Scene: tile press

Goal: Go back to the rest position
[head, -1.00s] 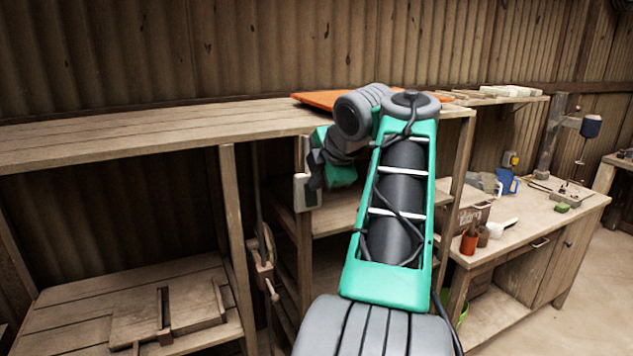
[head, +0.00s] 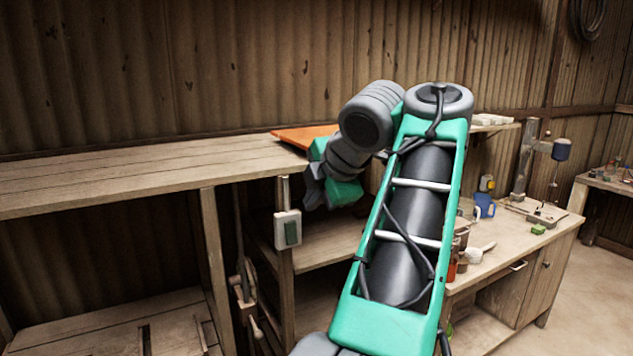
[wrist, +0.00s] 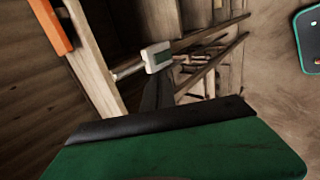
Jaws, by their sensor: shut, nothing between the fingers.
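My gripper (head: 314,198) is at the end of my folded green and grey arm, in front of the wooden shelving. Its dark fingers are together and hold nothing. In the wrist view the switch box (wrist: 157,57) is above the dark fingers (wrist: 155,93). My forearm hides part of the shelving and workbench.
An orange board (head: 298,137) lies on the shelf top (head: 130,175) behind my arm. A lever with a wooden handle (head: 245,283) is left of the post. Floor at far right is open.

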